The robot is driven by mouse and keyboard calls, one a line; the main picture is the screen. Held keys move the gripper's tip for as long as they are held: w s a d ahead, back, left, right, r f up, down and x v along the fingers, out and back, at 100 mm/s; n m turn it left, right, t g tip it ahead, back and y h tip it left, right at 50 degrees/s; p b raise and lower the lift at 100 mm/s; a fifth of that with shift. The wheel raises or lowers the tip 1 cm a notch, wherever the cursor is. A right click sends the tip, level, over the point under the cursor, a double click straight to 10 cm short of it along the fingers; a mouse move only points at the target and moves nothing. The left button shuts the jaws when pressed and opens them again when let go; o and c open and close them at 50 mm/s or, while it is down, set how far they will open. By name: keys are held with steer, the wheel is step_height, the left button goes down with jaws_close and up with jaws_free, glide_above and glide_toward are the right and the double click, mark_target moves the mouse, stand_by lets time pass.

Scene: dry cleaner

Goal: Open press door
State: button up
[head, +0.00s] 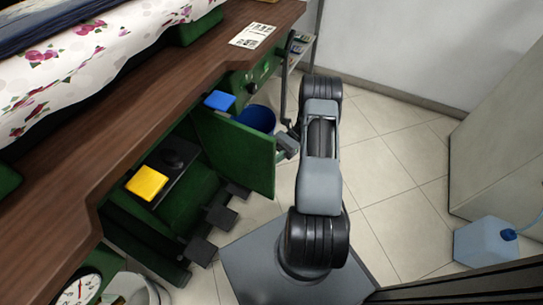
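The press has a brown wooden top (120,110) and a green body. Its green door (237,152) stands swung outward from the front, its flat face turned toward the camera. Behind it, the open compartment shows a dark green interior (182,200) with a yellow block (147,183) at its top. My gripper (283,143) is at the door's outer upper right edge, very close to it or touching. The fingers are small and partly hidden, so I cannot tell whether they grip the edge.
A blue bucket (257,119) stands behind the door, near a blue block (219,100). Several black pedals (221,217) stick out low at the front. A blue jerrycan (485,242) stands at the right by a grey cabinet (503,145). Tiled floor (400,190) is clear between.

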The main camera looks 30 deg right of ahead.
steer(key=shift+d, duration=0.15)
steer(key=p+v, duration=0.3)
steer(key=v, duration=0.4)
steer(key=shift+d, duration=0.2)
stand_by(0.5)
steer(key=a+r+n+h+p, duration=0.2)
steer(key=a+r+h+p, duration=0.15)
steer(key=r, duration=0.55)
steer(key=a+r+n+h+p, duration=0.25)
steer(key=r+p, duration=0.25)
steer(key=r, duration=0.4)
steer(key=a+r+n+h+p, duration=0.2)
steer(key=r+h+p, duration=0.15)
steer(key=r, duration=0.55)
steer(key=s+a+r+n+t+h+p, duration=0.2)
steer(key=r+p, duration=0.3)
steer(key=r, duration=0.4)
steer(key=s+a+r+n+t+h+p, duration=0.3)
steer(key=s+a+r+n+p, duration=0.1)
steer(key=r, duration=0.5)
steer(key=s+a+r+n+t+h+p, duration=0.3)
steer(key=s+r+p, duration=0.1)
steer(key=r+p, duration=0.3)
steer(key=shift+v, duration=1.1)
